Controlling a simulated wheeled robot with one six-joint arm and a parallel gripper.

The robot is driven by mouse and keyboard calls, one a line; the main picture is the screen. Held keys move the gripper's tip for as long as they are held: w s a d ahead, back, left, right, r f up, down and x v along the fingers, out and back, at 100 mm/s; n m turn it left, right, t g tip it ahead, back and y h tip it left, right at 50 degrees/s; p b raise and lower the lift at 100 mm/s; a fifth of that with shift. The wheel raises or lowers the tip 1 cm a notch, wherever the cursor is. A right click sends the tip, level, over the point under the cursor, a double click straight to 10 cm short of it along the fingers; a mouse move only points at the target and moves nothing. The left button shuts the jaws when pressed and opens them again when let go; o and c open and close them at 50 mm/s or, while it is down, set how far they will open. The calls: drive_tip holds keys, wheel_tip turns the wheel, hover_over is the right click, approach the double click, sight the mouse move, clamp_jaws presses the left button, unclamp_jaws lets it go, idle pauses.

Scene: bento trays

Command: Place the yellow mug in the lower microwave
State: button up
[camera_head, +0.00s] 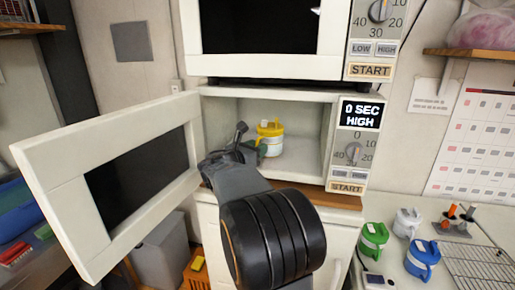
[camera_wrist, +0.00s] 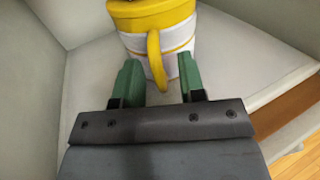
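The yellow mug (camera_head: 270,139), with a white band around its body, stands upright on the floor of the lower microwave (camera_head: 300,166). In the wrist view the mug (camera_wrist: 182,44) is straight ahead, with its yellow handle facing my gripper. My gripper (camera_wrist: 159,76) is open. Its two green fingers are on either side of the handle, with gaps between them and it. In the head view my arm reaches into the lower microwave, and my gripper is mostly hidden behind the arm. The lower microwave's door (camera_head: 52,165) is swung wide open to the left.
An upper microwave (camera_head: 265,68) sits directly above. At the lower right are a green mug (camera_head: 372,240), a white mug (camera_head: 406,222), a blue mug (camera_head: 422,260) and a wire rack (camera_head: 478,262). The microwave's walls and ceiling are close around my gripper.

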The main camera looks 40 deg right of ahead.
drive_tip(key=s+a+b, duration=0.1)
drive_tip(key=a+b, duration=0.1)
drive_tip(key=a, duration=0.6)
drive_tip(key=s+a+f+m+t+y, duration=0.1)
drive_tip(key=s+a+f+m+y, duration=0.5)
drive_tip(key=a+f+m+y, duration=0.3)
drive_tip(key=s+a+f+m+y, duration=0.7)
drive_tip(key=a+f+m+y, duration=0.1)
drive_tip(key=a, duration=0.6)
drive_tip(key=f+m, duration=0.1)
drive_tip(key=m, duration=0.1)
drive_tip(key=shift+a+m+t+y, duration=0.3)
drive_tip(key=shift+a+t+y, duration=0.05)
drive_tip(key=shift+t+y, duration=0.05)
drive_tip(key=shift+s+d, duration=0.1)
